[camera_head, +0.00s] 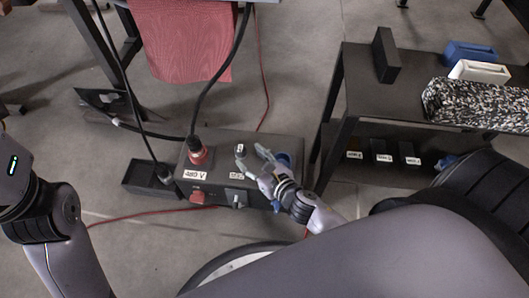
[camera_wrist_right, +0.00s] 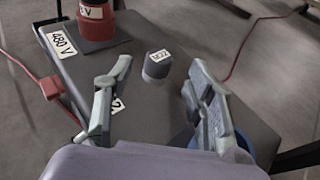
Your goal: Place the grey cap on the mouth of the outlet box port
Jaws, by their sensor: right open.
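The outlet box (camera_head: 222,146) is dark, with a "480 V" label and a red socket on top. A small dark grey cylinder with a white label, apparently the grey cap (camera_wrist_right: 157,68), stands on the box top; it shows small in the head view (camera_head: 239,148). A blue round port (camera_head: 284,159) is at the right end of the box top; in the right wrist view only its blue edge (camera_wrist_right: 246,141) shows behind a finger. My right gripper (camera_head: 252,158) is open and empty above the box, its fingers either side of the cap in the wrist view (camera_wrist_right: 160,78). My left gripper is out of view.
A red plug (camera_head: 197,150) with a black cable rises from the box's left side. An open dark tray (camera_head: 145,181) lies left of it. A dark shelf (camera_head: 362,97) with labelled blocks, a blue piece and a white piece stands right. Red cables cross the floor.

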